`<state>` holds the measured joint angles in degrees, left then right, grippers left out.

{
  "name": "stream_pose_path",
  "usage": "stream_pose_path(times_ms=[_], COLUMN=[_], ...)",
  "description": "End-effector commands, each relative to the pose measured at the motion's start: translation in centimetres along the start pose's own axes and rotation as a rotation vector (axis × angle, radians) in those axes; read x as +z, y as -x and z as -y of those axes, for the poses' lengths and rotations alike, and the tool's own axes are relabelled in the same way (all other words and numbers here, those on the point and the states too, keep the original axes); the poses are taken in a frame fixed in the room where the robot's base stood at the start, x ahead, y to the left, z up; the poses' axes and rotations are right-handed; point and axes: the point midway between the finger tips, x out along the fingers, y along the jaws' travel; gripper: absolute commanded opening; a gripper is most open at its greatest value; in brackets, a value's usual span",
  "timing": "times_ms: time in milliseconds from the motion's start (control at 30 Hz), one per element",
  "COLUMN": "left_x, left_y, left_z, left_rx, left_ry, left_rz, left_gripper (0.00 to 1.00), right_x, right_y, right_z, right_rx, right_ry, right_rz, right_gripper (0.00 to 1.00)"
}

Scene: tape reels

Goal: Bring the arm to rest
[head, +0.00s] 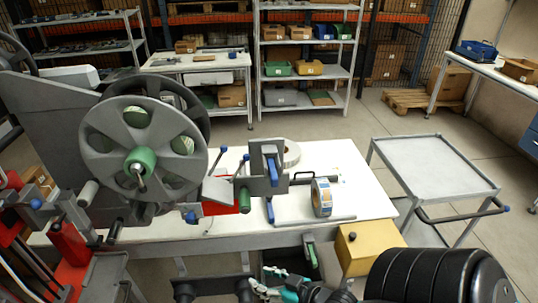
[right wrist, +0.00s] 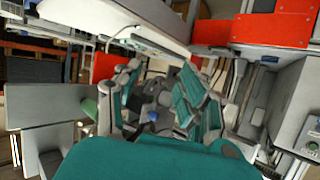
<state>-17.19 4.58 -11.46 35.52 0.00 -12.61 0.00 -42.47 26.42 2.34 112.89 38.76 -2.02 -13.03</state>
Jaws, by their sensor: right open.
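My right gripper (head: 285,283), grey with teal parts, shows at the bottom middle of the head view, low in front of the white worktable (head: 365,185). My black ribbed arm (head: 425,275) reaches it from the lower right. In the right wrist view the gripper (right wrist: 168,88) has its teal-padded fingers spread apart, and I see nothing held between them. My left gripper does not show.
A machine with a large grey reel (head: 108,165) stands at the left. A tape roll (head: 322,197) stands on the worktable. A yellow box (head: 360,247) is at its front edge, close to my right arm. A grey cart (head: 435,165) stands right, with open floor around it.

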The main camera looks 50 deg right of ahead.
Motion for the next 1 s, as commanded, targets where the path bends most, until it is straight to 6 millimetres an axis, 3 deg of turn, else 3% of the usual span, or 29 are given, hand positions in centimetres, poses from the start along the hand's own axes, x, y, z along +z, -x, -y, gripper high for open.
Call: stream_pose_path(times_ms=[200, 833, 933, 1000], left_x=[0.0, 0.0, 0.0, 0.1], left_y=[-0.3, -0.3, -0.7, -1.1], left_z=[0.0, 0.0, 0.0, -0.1], left_rx=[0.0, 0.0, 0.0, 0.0], left_ry=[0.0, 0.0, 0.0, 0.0], left_rz=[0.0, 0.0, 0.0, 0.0], left_gripper=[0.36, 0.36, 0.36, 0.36], right_x=[1.3, 1.6, 3.8, 7.1], right_y=[-0.3, -0.4, -0.8, -1.4], right_z=[-0.3, -0.4, -0.9, -1.5], right_rx=[0.009, 0.012, 0.028, 0.049], right_ry=[0.001, 0.001, 0.0, 0.0], right_rz=[0.019, 0.024, 0.057, 0.11], right_gripper=[0.41, 0.41, 0.41, 0.41])
